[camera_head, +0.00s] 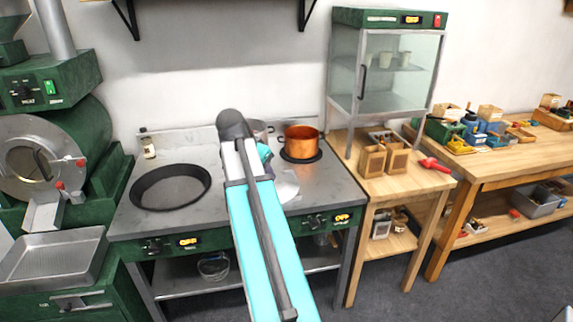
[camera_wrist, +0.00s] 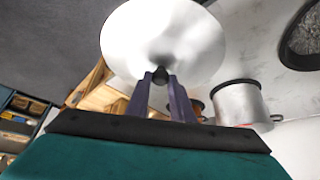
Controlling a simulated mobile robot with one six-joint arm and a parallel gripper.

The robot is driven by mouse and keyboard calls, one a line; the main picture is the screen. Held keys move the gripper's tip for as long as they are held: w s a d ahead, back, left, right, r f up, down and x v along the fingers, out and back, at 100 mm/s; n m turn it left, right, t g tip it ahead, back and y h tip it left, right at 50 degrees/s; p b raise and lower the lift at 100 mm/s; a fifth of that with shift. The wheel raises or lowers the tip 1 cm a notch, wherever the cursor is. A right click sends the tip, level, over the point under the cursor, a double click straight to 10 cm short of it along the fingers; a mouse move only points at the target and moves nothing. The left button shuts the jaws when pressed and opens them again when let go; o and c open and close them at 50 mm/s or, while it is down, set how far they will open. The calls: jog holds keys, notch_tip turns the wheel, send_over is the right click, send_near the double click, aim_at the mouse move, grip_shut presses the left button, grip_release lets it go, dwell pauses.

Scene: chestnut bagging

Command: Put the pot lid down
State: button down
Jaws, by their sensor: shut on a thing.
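The pot lid (camera_wrist: 165,35) is a pale silver disc with a dark knob, large at the top of the wrist view. My gripper (camera_wrist: 161,78) is shut on that knob. In the head view the lid (camera_head: 287,187) shows only in part, at the right of my arm, over the front of the steel counter; my arm hides the rest and the fingers. I cannot tell whether the lid touches the counter. The silver pot (camera_wrist: 240,103) stands open beside it in the wrist view; in the head view my arm mostly covers this pot (camera_head: 261,130).
A copper pot (camera_head: 301,144) stands on the right burner of the counter (camera_head: 335,190). A wide black pan (camera_head: 170,187) lies at the left. A wooden table (camera_head: 435,180) with small wooden boxes (camera_head: 372,161) and a glass cabinet (camera_head: 385,72) stands to the right.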

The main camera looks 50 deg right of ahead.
jog(key=w+a+f+n+t+y, duration=0.2)
jog(key=w+a+f+n, duration=0.3)
jog(key=a, duration=0.9)
jog(key=w+a+f+n+t+y, duration=0.1)
jog(key=w+a+f+n, duration=0.5)
jog(key=a, duration=0.8)
jog(key=w+a+f+n+t+y, duration=0.2)
jog(key=w+a+f+n, duration=0.3)
jog(key=a, duration=1)
jog(key=shift+w+f+n+t+y, duration=0.15)
jog(key=shift+f+n+t+y, duration=0.15)
jog(key=shift+f+n+y, duration=0.3)
jog(key=shift+a+f, duration=0.1)
jog(key=shift+a, duration=0.05)
